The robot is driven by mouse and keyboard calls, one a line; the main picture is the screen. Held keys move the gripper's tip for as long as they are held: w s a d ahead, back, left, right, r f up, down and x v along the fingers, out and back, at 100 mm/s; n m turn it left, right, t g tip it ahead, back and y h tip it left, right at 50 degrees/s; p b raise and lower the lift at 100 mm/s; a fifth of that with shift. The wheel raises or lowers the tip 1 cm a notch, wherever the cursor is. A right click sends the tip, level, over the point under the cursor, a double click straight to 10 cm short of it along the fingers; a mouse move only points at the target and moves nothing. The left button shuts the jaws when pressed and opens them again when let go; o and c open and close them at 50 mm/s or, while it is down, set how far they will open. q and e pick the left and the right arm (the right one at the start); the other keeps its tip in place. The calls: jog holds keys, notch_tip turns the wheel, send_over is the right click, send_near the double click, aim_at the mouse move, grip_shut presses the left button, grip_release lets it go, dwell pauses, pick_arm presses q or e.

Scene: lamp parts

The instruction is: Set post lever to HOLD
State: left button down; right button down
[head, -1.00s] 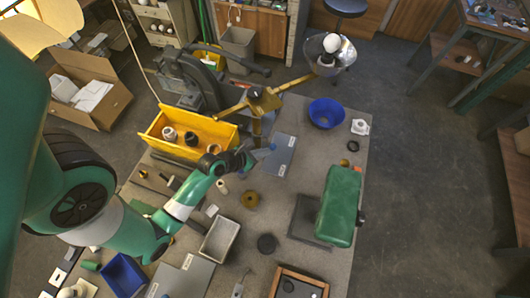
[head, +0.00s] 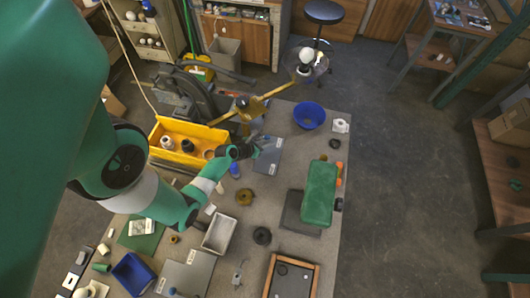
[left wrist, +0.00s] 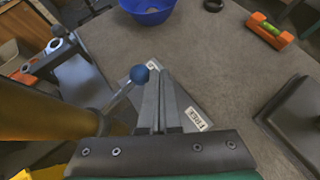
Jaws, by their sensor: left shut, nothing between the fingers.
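The post lever (left wrist: 120,96) is a thin metal rod with a blue ball knob (left wrist: 139,74), reaching out from the brass-coloured post (left wrist: 45,115) in the left wrist view. A grey plate (left wrist: 195,100) lies under it, with a label reading FREE (left wrist: 196,118) at its right. A second small label (left wrist: 152,65) near the fingertips is too small to read. My left gripper (left wrist: 164,74) is shut and empty, just right of the knob; I cannot tell whether it touches. In the head view my left gripper (head: 262,142) is over the plate (head: 268,157). My right gripper is not in view.
A yellow bin (head: 178,157) with parts stands left of the post. A blue bowl (head: 309,115) sits beyond the plate. The bench right of the plate is partly clear.

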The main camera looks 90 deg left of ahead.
pick_arm(q)
jog(key=shift+w+a+p, duration=0.2)
jog(key=shift+a, duration=0.3)
jog(key=shift+w+a+p, duration=0.15)
jog(key=shift+a, duration=0.3)
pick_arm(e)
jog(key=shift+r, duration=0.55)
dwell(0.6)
